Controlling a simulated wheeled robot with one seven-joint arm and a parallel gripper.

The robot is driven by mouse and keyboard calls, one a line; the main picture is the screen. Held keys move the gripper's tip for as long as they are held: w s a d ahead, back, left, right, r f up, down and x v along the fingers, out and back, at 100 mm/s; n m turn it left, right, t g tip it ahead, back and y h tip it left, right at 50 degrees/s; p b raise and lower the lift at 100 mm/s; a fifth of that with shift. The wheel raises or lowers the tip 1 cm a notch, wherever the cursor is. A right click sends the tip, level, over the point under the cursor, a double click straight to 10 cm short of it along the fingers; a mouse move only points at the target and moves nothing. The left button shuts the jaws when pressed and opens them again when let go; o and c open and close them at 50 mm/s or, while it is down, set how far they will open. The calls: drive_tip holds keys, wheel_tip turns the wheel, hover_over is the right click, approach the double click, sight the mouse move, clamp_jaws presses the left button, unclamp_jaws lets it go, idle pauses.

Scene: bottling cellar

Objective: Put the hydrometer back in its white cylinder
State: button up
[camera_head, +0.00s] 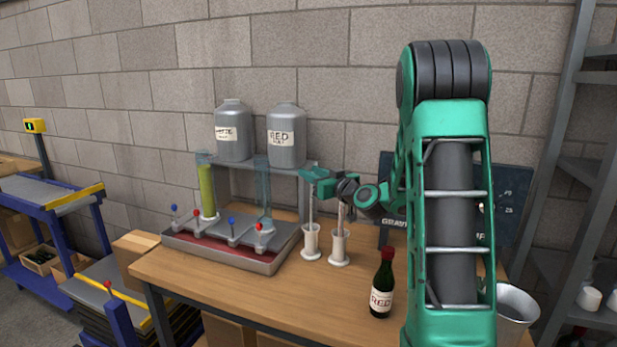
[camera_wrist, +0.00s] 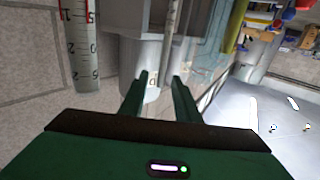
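Two white cylinders stand on the bench, a left one (camera_head: 311,242) and a right one (camera_head: 339,246). A thin pale stem (camera_head: 311,207) rises from the left cylinder towards the underside of my gripper. Another thin stem (camera_head: 341,217) stands upright in the right cylinder. Which one is the task's hydrometer I cannot tell. My gripper (camera_head: 312,173) is above the left cylinder and points left. Whether the left stem touches a finger is hidden.
A red-edged tray (camera_head: 257,263) with levers and tall tubes (camera_head: 207,190) is left of the cylinders. Two grey tanks (camera_head: 286,135) stand on a shelf behind. A dark bottle (camera_head: 382,285) stands at the bench front. A scale strip (camera_wrist: 82,45) shows in the wrist view.

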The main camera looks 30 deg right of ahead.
drive_tip(key=s, duration=1)
drive_tip(key=shift+s+d, duration=0.15)
drive_tip(key=shift+s, duration=0.2)
drive_tip(key=a+f+n+g+y, duration=0.3)
drive_tip(key=a+f+g+y, duration=0.1)
drive_tip(key=a, duration=0.9)
drive_tip(key=s+a+f+g+h, duration=0.1)
drive_tip(key=s+a+f+g, duration=0.55)
drive_tip(key=s+a, duration=0.25)
drive_tip(key=s+d+f+m+g+h, duration=0.1)
drive_tip(key=s+d+m+g, duration=0.2)
drive_tip(key=s, duration=1)
drive_tip(key=s+d+f+m+g+h, duration=0.1)
drive_tip(key=s+d+m+g, duration=0.3)
drive_tip(key=s+d, duration=0.6)
drive_tip(key=s+m+h, duration=0.1)
drive_tip(key=s+m, duration=0.1)
drive_tip(key=s, duration=0.1)
drive_tip(key=shift+s+f+m, duration=0.15)
drive_tip(key=shift+s+m, duration=0.1)
drive_tip(key=shift+m, duration=0.15)
